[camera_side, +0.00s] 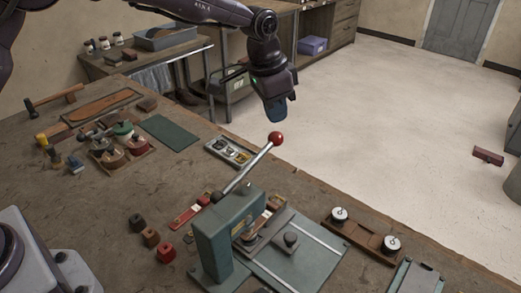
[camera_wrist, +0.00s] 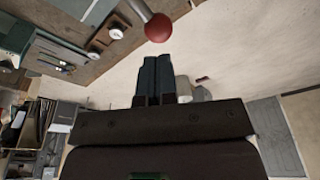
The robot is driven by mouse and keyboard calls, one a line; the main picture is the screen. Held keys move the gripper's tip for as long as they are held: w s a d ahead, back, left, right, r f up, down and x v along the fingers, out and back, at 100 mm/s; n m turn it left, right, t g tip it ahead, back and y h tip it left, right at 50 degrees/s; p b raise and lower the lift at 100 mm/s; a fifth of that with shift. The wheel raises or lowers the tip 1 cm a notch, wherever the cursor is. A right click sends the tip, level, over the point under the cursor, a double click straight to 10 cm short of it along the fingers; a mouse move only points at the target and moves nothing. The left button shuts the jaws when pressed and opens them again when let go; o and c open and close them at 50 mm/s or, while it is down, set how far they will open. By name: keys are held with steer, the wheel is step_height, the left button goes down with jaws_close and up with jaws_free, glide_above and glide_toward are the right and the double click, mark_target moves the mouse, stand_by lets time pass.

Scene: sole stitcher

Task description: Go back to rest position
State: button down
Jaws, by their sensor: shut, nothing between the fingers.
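My gripper (camera_side: 281,116) is in the air beyond the far edge of the workbench in the side view, pointing down. Its two dark fingers lie side by side, shut and empty, in the wrist view (camera_wrist: 162,72). The sole stitcher (camera_side: 226,238) is a green machine on the bench, with a metal lever ending in a red ball (camera_side: 276,138). The lever slants up to the right and the ball is just below my gripper in the side view. In the wrist view the red ball (camera_wrist: 158,27) is near the fingertips, apart from them.
A tray with small parts (camera_side: 228,151) is near the far edge. The floor (camera_side: 400,110) beyond is mostly clear.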

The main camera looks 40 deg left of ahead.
steer(key=shift+r, duration=0.5)
steer(key=shift+s+f, duration=0.25)
steer(key=shift+f, duration=0.05)
steer(key=s+a+r+n+t, duration=0.1)
steer(key=s+a+r, duration=0.3)
steer(key=s, duration=0.6)
steer(key=s+a+r+n+t, duration=0.1)
steer(key=s+a+r+n, duration=0.2)
steer(key=s, duration=0.8)
steer(key=s+a+r+n+t+y, duration=0.1)
steer(key=s+a+r, duration=0.4)
steer(key=s, duration=0.5)
steer(key=shift+s+a+r+n+t, duration=0.15)
steer(key=shift+s+a+n+t, duration=0.25)
steer(key=shift+a, duration=0.5)
